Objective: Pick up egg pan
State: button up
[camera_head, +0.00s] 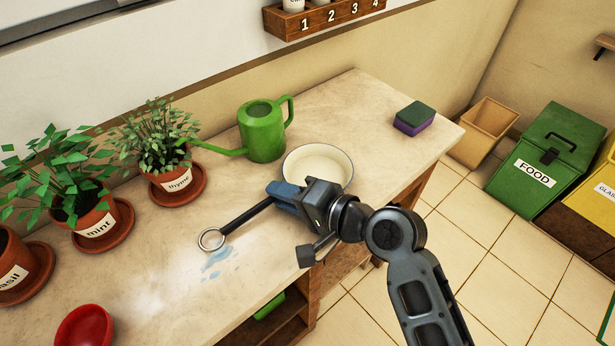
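The egg pan (318,163), round with a cream inside and a thin dark rim, is on the wooden table near its front edge. Its dark handle (248,215) runs down and left to a metal ring (211,239). My gripper (286,194) is at the handle, close to the pan's bowl, and covers the part where the handle meets the bowl. Blue parts at the gripper's end lie over the handle. Whether the fingers are closed on it is hidden by the gripper's body. The pan looks level, and no clear gap shows between it and the tabletop.
A green watering can (262,132) stands just behind the pan. Potted thyme (176,182) and mint (95,222) are at left, a red bowl (84,328) at front left. A sponge (414,118) lies at right. Bins (548,160) stand on the floor.

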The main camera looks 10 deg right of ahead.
jog(key=shift+c, duration=0.3)
grip_shut()
jog(key=shift+r, duration=0.15)
